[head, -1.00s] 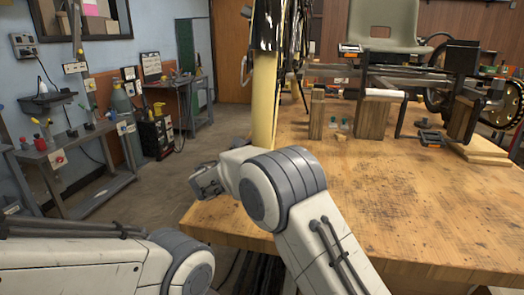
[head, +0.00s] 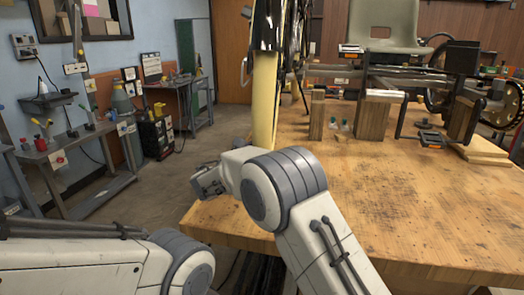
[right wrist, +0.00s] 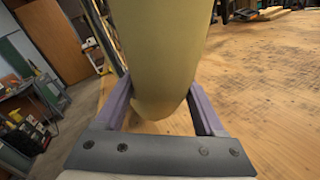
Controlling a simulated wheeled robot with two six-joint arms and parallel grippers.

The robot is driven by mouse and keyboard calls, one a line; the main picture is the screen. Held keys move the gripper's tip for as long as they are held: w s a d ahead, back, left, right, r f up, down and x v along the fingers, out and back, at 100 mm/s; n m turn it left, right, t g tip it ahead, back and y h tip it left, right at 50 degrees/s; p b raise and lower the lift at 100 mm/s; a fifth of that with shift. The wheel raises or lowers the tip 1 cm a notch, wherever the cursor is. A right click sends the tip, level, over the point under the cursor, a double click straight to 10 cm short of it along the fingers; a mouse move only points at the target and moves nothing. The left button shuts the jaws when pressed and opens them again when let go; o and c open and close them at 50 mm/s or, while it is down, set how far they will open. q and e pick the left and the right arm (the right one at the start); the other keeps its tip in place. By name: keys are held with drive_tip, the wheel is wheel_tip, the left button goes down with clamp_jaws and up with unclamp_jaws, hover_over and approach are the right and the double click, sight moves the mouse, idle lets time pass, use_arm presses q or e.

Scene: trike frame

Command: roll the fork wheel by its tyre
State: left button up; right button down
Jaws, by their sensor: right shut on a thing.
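The fork wheel stands nearly edge-on at the table's left side in the head view, its pale yellow tyre (head: 264,100) upright below dark parts, with thin spokes just to its right. The tyre's lower end is hidden behind my right arm. In the right wrist view the tyre (right wrist: 163,55) comes down from the top, its rounded part lying between the two purple-grey fingers of my right gripper (right wrist: 165,108), which is shut on it.
The wooden table (head: 380,205) is bare at its front. Wooden blocks (head: 370,118) and a trike frame with a grey seat (head: 388,22) stand at its back. A metal workbench (head: 95,180) lines the left wall, with open floor between.

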idle(0.8)
drive_tip(key=shift+c, duration=0.3)
unclamp_jaws()
drive_tip(key=shift+a, duration=0.1)
drive_tip(key=v, duration=1)
drive_tip(key=shift+s+p, duration=0.15)
drive_tip(key=shift+p, duration=0.15)
drive_tip(key=shift+a, duration=0.1)
